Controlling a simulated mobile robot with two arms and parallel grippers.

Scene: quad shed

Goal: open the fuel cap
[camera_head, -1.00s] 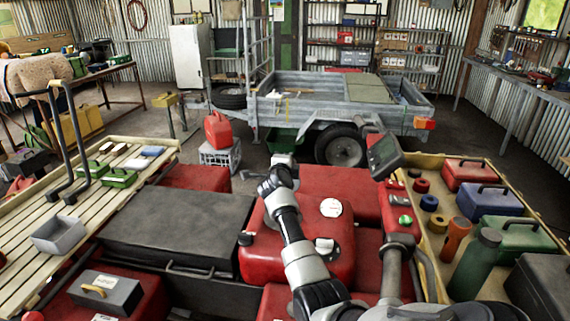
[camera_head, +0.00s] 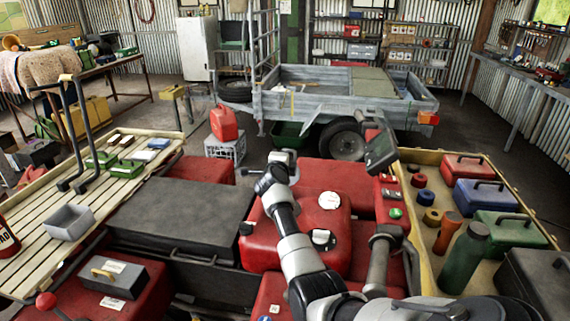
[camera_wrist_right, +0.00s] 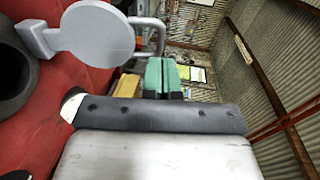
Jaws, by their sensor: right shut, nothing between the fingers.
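The red fuel tank (camera_head: 345,225) is in the middle of the head view. The fuel cap (camera_head: 322,238), a pale round lid beside a dark ring, is on its top. In the right wrist view the grey disc-shaped cap (camera_wrist_right: 95,35) appears raised on its hinge beside a dark round filler ring (camera_wrist_right: 14,62). My right gripper (camera_head: 283,158) is shut and empty beyond the cap, over the tank's far left side, apart from the cap. My left gripper is not in view.
A white round fitting (camera_head: 329,200) is on the tank. A black box (camera_head: 180,217) is to the left, and a tray (camera_head: 428,272) of bottles and toolboxes to the right. A control display (camera_head: 381,152) stands behind. A trailer (camera_head: 350,92) is farther back.

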